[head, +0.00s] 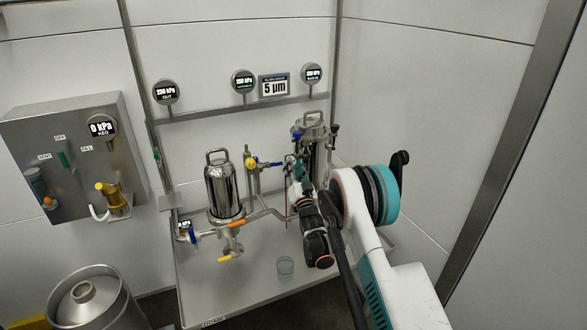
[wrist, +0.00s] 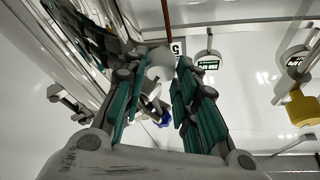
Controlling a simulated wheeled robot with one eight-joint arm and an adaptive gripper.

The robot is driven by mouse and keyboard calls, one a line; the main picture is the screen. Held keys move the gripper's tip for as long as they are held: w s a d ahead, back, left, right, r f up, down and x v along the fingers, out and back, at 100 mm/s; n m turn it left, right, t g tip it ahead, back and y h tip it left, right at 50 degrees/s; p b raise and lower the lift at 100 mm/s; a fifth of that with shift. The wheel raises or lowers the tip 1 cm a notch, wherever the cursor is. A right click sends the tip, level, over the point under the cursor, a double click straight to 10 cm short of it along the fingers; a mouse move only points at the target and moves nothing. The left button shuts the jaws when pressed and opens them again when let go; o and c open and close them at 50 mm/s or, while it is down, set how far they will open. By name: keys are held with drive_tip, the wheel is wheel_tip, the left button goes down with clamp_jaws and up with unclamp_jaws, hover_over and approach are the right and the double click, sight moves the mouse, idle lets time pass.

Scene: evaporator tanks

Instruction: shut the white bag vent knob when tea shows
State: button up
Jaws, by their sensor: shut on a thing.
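My gripper (head: 297,172) is at the taller steel filter housing (head: 314,135) at the back right of the bench, and my arm hides much of that housing's lower part. In the wrist view my gripper (wrist: 160,75) has its teal-padded fingers on either side of a white rounded knob (wrist: 160,58). The fingers are shut on this white knob, which looks like the bag vent knob. How far the knob is turned cannot be told. No tea is visible at the vent.
A shorter steel housing (head: 224,187) with yellow, blue and orange valve handles stands left of my arm. A keg (head: 92,295) stands at lower left. Wall gauges, including the left one (head: 165,92), read about 250 kPa.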

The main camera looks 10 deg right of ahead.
drive_tip(key=shift+d+n, duration=0.1)
drive_tip(key=shift+n, duration=0.6)
drive_tip(key=o, duration=1.1)
drive_tip(key=shift+c, duration=0.2)
drive_tip(key=v, duration=0.7)
drive_tip(key=shift+s+f, duration=0.2)
drive_tip(key=shift+d, duration=0.1)
